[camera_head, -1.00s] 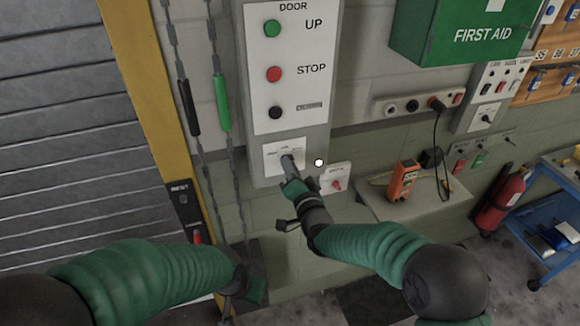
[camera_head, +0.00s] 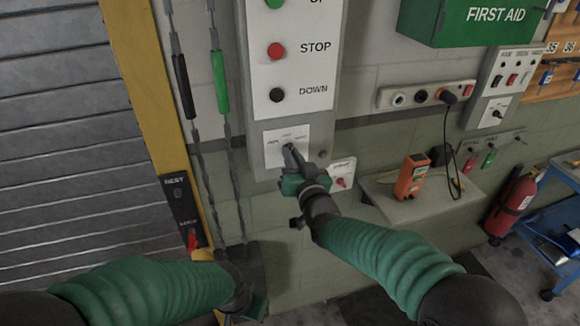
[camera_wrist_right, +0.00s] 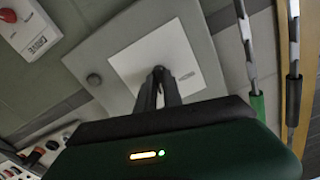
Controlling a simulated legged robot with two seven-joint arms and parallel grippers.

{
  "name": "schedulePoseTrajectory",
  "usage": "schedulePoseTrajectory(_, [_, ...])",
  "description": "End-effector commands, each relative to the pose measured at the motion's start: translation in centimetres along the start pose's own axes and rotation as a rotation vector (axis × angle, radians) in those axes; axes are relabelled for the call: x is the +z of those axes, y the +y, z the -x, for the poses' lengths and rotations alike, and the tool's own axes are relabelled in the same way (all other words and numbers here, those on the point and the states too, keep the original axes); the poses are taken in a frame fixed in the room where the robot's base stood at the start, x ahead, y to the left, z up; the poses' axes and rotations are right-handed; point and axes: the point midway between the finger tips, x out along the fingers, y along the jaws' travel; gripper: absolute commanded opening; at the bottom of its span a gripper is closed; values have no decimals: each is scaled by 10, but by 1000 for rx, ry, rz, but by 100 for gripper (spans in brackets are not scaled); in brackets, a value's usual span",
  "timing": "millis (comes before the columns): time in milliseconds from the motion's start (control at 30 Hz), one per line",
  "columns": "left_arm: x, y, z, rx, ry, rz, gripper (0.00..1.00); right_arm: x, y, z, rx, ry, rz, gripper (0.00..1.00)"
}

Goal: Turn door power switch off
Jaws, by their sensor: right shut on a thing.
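The door control panel (camera_head: 255,70) is a tall white box with a red STOP button and a black DOWN button. At its bottom is a white switch plate (camera_head: 276,138) with small lettering I cannot read well. My right gripper (camera_head: 289,150) is at the middle of this plate, its dark fingers shut on the switch knob, which they hide. In the right wrist view the fingers (camera_wrist_right: 158,75) meet close together against the white plate (camera_wrist_right: 184,52). The knob's angle is hidden. My left gripper (camera_head: 248,300) hangs low near the bottom edge; its fingers are unclear.
A small box with a red knob (camera_head: 341,181) is just right of the panel. Chains (camera_head: 220,85) hang to the left, beside the yellow door frame (camera_head: 150,110). A shelf (camera_head: 425,205) with an orange device (camera_head: 411,176) is at right, with a fire extinguisher (camera_head: 512,203) beyond.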

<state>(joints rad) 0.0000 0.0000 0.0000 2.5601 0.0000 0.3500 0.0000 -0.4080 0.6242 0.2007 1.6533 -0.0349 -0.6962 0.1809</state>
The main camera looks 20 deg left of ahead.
Motion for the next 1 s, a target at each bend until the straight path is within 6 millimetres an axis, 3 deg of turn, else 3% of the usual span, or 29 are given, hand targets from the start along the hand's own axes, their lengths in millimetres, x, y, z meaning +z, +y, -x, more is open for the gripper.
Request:
schedulePoseTrajectory(33, [2, 0, -10, 0, 0, 0, 0, 1, 3, 0, 3, 8, 34, 0])
schedulePoseTrajectory(333, [6, 0, -27, 0, 0, 0, 0, -2, 0, 0, 3, 9, 205, 0])
schedulePoseTrajectory(1000, [8, 0, -32, 0, 0, 0, 0, -5, -2, -1, 2, 9, 272, 0])
